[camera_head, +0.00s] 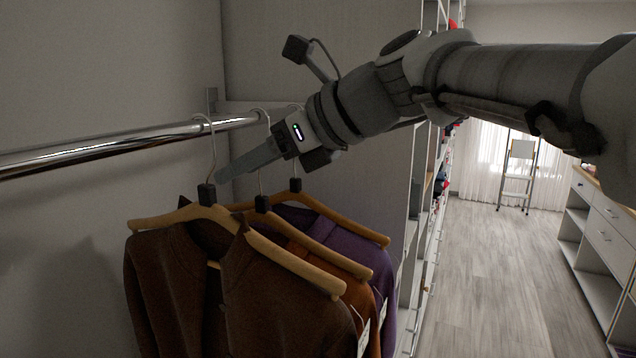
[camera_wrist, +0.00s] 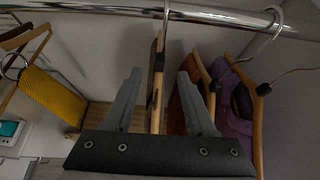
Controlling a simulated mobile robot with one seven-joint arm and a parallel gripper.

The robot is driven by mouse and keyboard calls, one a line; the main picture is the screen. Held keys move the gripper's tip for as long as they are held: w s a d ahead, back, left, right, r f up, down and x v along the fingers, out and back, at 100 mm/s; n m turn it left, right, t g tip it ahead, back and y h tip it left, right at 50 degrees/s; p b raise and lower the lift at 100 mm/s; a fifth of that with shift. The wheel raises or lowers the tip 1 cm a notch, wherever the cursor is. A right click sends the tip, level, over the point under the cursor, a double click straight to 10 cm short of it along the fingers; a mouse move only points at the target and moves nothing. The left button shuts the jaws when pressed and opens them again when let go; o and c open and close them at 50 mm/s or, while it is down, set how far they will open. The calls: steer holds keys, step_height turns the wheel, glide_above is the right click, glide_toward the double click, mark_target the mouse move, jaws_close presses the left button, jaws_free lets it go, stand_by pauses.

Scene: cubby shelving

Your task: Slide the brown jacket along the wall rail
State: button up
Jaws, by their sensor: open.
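The brown jacket (camera_head: 178,285) hangs on a wooden hanger (camera_head: 170,216) at the front of the row, its hook over the metal wall rail (camera_head: 105,147). My gripper (camera_head: 222,174) is at the height of the hanger's black hook block, below the rail. In the wrist view my gripper (camera_wrist: 159,74) is open. A wooden hanger (camera_wrist: 157,66), seen edge-on and apparently the brown jacket's, stands between the two fingers with space on both sides. The rail (camera_wrist: 215,15) crosses above the fingers. The jacket's cloth is mostly hidden in the wrist view.
An orange garment (camera_head: 302,262) and a purple garment (camera_head: 340,245) hang close behind the jacket. A yellow garment (camera_wrist: 53,96) hangs at the left in the wrist view. The rail's left part is bare in the head view. White shelving (camera_head: 425,215) stands to the right.

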mark_target(212, 185)
steer(key=x, duration=0.9)
steer(key=shift+r, duration=0.1)
steer(key=shift+c, duration=0.3)
jaws_close()
stand_by(0.8)
